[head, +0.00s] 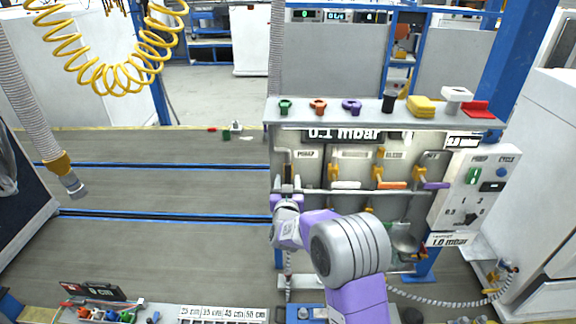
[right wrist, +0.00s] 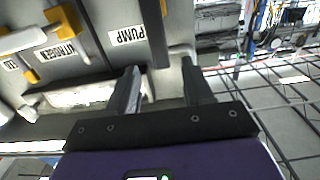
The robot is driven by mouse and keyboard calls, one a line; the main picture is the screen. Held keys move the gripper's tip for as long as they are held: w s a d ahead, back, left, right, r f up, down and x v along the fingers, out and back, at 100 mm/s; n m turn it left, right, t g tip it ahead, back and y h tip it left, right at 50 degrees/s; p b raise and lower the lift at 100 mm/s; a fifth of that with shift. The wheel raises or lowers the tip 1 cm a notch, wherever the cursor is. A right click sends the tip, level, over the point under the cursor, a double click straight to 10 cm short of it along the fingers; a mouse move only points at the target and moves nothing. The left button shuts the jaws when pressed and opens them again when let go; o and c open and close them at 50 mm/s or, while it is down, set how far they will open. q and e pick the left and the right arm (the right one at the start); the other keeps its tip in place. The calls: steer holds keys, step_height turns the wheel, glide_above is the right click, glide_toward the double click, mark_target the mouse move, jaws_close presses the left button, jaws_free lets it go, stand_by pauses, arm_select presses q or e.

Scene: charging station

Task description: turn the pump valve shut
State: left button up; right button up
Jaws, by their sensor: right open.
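The valve panel (head: 350,165) stands at the right of the head view. The pump label (head: 306,153) is at its upper left; it also shows upside down in the right wrist view (right wrist: 128,35). The pump valve's dark handle (head: 287,166) appears to stand upright left of the label; in the right wrist view a dark bar (right wrist: 154,35) reaches down between my fingertips. My right gripper (head: 287,190) is just below the handle. In the right wrist view its fingers (right wrist: 163,82) are apart. I cannot tell whether they touch the handle. My left gripper is not in view.
A shelf (head: 300,118) with coloured knobs runs above. A control box (head: 473,190) is at the panel's right.

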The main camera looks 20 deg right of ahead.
mark_target(288, 172)
steer(key=shift+p+x, duration=0.75)
steer(key=shift+x, duration=2.5)
steer(key=shift+f, duration=0.15)
jaws_close()
